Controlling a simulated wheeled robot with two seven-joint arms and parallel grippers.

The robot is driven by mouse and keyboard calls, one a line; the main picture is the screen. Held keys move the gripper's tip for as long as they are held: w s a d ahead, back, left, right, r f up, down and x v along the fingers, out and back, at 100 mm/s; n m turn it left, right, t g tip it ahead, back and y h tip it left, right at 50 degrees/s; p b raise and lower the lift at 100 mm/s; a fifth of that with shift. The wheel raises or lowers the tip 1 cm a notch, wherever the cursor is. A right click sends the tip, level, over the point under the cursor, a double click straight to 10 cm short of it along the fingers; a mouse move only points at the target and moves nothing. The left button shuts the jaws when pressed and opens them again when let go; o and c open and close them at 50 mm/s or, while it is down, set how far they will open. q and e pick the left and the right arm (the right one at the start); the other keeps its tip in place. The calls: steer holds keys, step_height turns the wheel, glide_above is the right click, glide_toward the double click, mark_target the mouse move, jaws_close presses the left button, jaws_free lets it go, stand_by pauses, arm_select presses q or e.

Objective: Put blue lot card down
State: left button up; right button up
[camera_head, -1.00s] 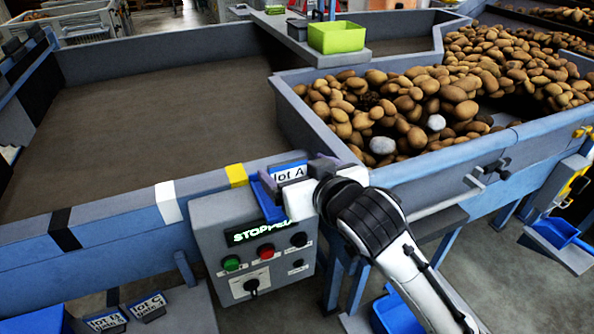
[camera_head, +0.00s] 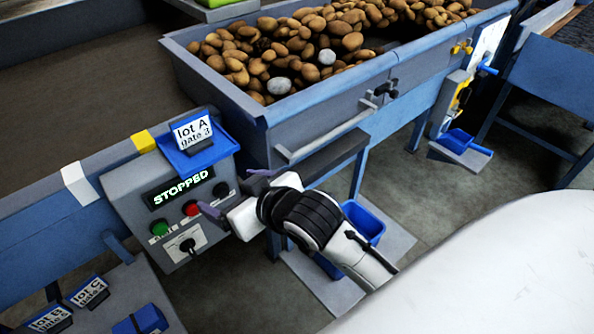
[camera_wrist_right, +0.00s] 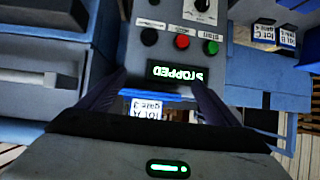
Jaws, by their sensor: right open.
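The blue lot card (camera_head: 193,131), white-faced with a blue edge and reading "lot A gate 3", stands tilted back on a small blue tray (camera_head: 172,158) atop the control box. My right gripper (camera_head: 235,191) is open and empty in front of the box, below and right of the card, apart from it. In the right wrist view the card (camera_wrist_right: 146,108) shows upside down beyond my open fingers (camera_wrist_right: 155,100); its lower part is hidden by the gripper body. My left gripper is not in view.
The grey control box (camera_head: 120,190) has a lit "STOPPED" display, buttons and a knob close to my right gripper. Cards for lot B (camera_head: 50,318) and lot C (camera_head: 88,290) stand at lower left. A potato-filled bin (camera_head: 270,122) lies behind; a blue bin (camera_head: 364,222) stands lower right.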

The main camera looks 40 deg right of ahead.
steer(key=s+d+f+g, duration=0.1)
steer(key=s+f, duration=0.9)
steer(key=f, duration=0.2)
steer(key=s+d+f+g, duration=0.1)
steer(key=s+f+g, duration=0.1)
steer(key=s+f, duration=0.8)
step_height(320, 180, down, 3)
steer(key=shift+d+r, duration=0.1)
steer(key=shift+d, duration=0.1)
